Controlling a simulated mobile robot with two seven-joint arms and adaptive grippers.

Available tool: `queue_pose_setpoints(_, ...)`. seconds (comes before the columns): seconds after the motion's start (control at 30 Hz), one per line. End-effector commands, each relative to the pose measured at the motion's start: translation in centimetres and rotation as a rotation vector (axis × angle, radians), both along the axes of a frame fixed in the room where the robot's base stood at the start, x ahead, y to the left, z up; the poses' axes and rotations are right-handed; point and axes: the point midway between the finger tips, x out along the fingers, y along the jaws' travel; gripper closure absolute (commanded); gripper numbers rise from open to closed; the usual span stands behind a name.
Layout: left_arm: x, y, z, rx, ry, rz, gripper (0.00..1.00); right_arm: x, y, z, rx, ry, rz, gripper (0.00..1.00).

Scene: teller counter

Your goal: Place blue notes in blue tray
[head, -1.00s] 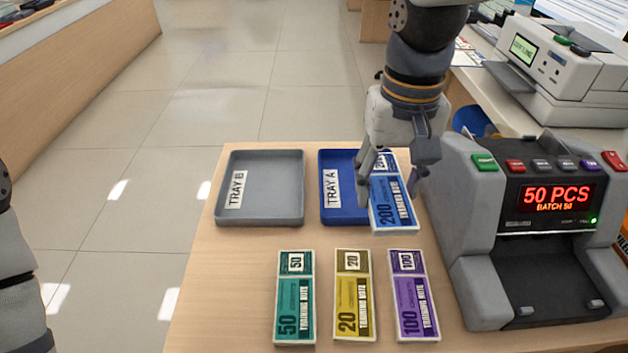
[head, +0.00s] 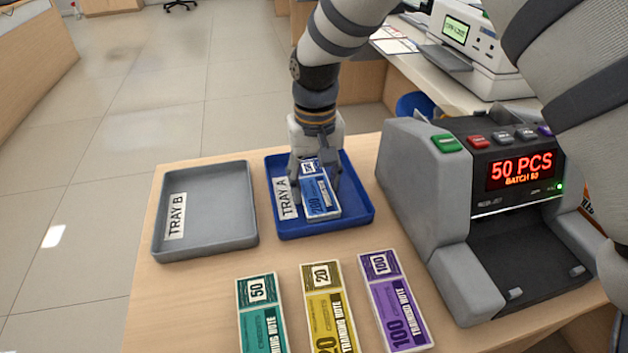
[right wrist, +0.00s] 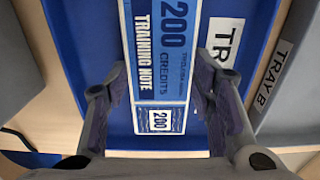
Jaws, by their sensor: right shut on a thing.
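The blue notes (head: 318,195), a stack marked 200, are in the blue tray (head: 345,226) labelled TRAY A in the head view. My right gripper (head: 315,178) reaches down into the tray from the back, its fingers on either side of the stack. In the right wrist view the blue notes (right wrist: 160,60) lie between the two fingers (right wrist: 165,95), with the blue tray floor (right wrist: 90,30) around them. The gripper is shut on the stack; whether the stack rests fully on the tray floor is hard to tell. My left gripper is not in view.
The grey tray (head: 207,248) labelled TRAY B is empty at the left. Green (head: 262,318), yellow (head: 328,310) and purple (head: 396,300) note stacks lie in front. A counting machine (head: 480,200) stands close at the right.

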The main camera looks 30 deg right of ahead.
Motion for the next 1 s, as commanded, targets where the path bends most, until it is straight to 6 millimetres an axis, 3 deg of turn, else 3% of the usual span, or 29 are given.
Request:
queue_pose_setpoints(0.23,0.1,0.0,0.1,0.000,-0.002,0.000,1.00,0.0,0.0,-0.1,0.000,-0.002,0.000,0.82)
queue_pose_setpoints(0.27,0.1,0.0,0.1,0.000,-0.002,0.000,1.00,0.0,0.0,-0.1,0.000,-0.002,0.000,0.46)
queue_pose_setpoints(0.33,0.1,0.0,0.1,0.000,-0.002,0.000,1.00,0.0,0.0,-0.1,0.000,-0.002,0.000,0.31)
queue_pose_setpoints(0.67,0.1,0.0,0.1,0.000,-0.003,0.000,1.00,0.0,0.0,0.2,0.000,-0.003,0.000,0.31)
queue_pose_setpoints(0.77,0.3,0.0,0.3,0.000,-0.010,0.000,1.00,0.1,0.0,1.9,0.000,-0.008,0.000,0.31)
queue_pose_setpoints(1.0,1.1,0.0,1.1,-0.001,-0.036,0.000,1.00,0.2,0.0,8.7,0.000,-0.012,0.001,0.31)
